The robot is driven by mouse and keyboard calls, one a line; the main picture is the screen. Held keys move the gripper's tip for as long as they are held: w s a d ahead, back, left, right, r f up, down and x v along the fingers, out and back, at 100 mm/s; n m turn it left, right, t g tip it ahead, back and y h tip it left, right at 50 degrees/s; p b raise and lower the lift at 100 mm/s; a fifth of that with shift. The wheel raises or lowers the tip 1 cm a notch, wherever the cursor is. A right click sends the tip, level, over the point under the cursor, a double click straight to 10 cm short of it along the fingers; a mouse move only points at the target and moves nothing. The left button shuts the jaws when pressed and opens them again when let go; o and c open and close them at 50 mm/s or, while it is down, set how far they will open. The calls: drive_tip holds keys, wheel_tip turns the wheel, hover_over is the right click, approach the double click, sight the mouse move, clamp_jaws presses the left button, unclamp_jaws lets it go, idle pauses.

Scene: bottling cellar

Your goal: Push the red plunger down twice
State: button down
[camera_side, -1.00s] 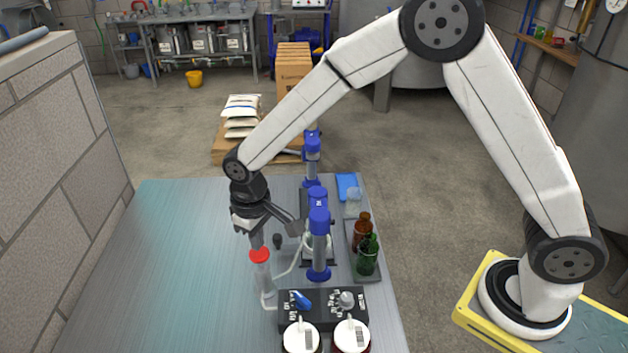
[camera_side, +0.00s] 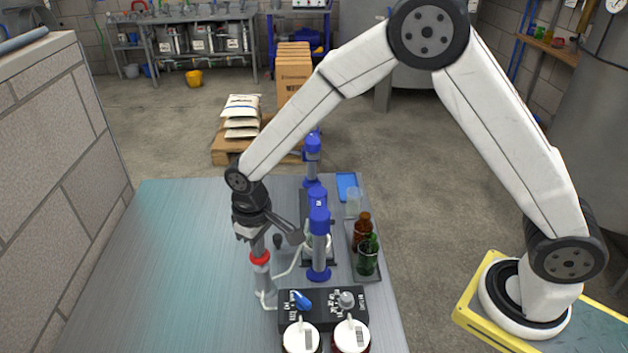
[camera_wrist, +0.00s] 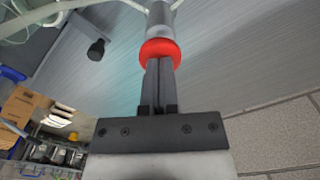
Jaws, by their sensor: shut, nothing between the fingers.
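The red plunger top (camera_side: 260,258) sits on an upright, partly clear cylinder (camera_side: 263,279) on the metal table, left of the blue-topped columns. My gripper (camera_side: 258,248) points down directly above it, and its fingertips appear to meet the red top. In the wrist view the two dark fingers (camera_wrist: 158,84) are shut together with nothing between them. Their tips end at the red disc (camera_wrist: 160,50), which hides part of the cylinder behind it.
Blue-topped columns (camera_side: 319,240) stand close to the right of the plunger. A black control box (camera_side: 322,317) is in front of them. A brown bottle (camera_side: 361,233) and a green bottle (camera_side: 367,257) stand on a tray to the right. The table's left side (camera_side: 170,260) is clear.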

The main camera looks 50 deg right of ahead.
drive_tip(key=shift+f, duration=0.75)
drive_tip(key=shift+r, duration=2.1)
drive_tip(key=shift+f, duration=1.9)
idle(1.0)
drive_tip(key=shift+r, duration=1.9)
drive_tip(key=shift+r, duration=0.15)
